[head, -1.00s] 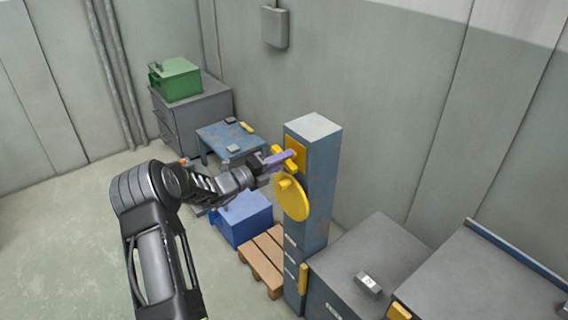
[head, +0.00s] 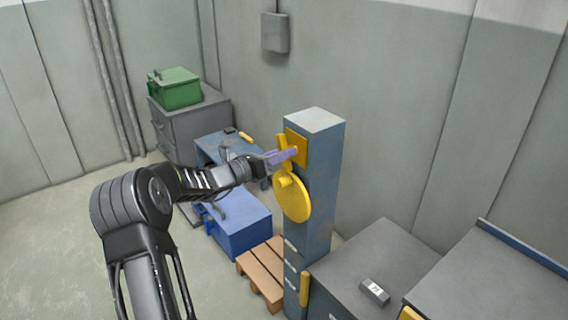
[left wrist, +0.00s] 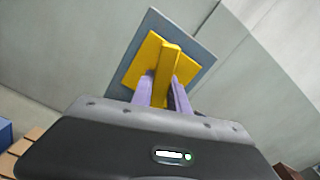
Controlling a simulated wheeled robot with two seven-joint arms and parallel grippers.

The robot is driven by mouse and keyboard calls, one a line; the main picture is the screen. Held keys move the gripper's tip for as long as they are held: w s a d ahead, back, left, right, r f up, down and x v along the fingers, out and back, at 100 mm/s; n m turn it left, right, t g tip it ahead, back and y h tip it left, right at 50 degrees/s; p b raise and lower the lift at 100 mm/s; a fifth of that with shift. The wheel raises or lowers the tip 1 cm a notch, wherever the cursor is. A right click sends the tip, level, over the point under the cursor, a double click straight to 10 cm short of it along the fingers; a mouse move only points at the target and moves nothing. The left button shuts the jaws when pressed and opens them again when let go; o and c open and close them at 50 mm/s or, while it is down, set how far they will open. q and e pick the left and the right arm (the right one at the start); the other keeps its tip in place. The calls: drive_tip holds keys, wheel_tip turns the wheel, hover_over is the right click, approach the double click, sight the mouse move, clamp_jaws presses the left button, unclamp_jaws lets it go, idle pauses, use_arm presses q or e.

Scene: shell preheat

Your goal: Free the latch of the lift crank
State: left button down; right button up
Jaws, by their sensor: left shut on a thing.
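The lift column is a tall blue post (head: 322,180) with a yellow plate (head: 299,143) near its top. A yellow latch bar (head: 281,142) stands out from this plate, close to upright in the head view. My left gripper (head: 284,157) is shut on the latch bar; in the left wrist view its purple fingers (left wrist: 163,88) lie on both sides of the yellow bar (left wrist: 166,62). The yellow crank disc (head: 294,200) with its knob sits just below, apart from the fingers. The fingers hide part of the bar. My right gripper is not in view.
A grey cabinet (head: 345,275) with a small grey block (head: 375,291) stands right of the column. A blue box (head: 235,228), a wooden pallet (head: 262,268) and a blue table (head: 212,147) lie to the left. Floor at far left is clear.

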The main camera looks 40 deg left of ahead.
use_arm(q)
drive_tip(key=m+b, duration=0.2)
drive_tip(key=shift+f+m+b, duration=0.3)
drive_tip(key=shift+b, duration=0.05)
drive_tip(key=shift+r+m+b, duration=0.15)
drive_tip(key=shift+m+b, duration=0.65)
drive_tip(key=shift+b, duration=0.05)
drive_tip(key=c, duration=1.3)
unclamp_jaws()
drive_tip(key=shift+r, duration=0.1)
drive_tip(key=v, duration=0.8)
drive_tip(key=shift+b, duration=0.3)
drive_tip(key=shift+w, duration=0.1)
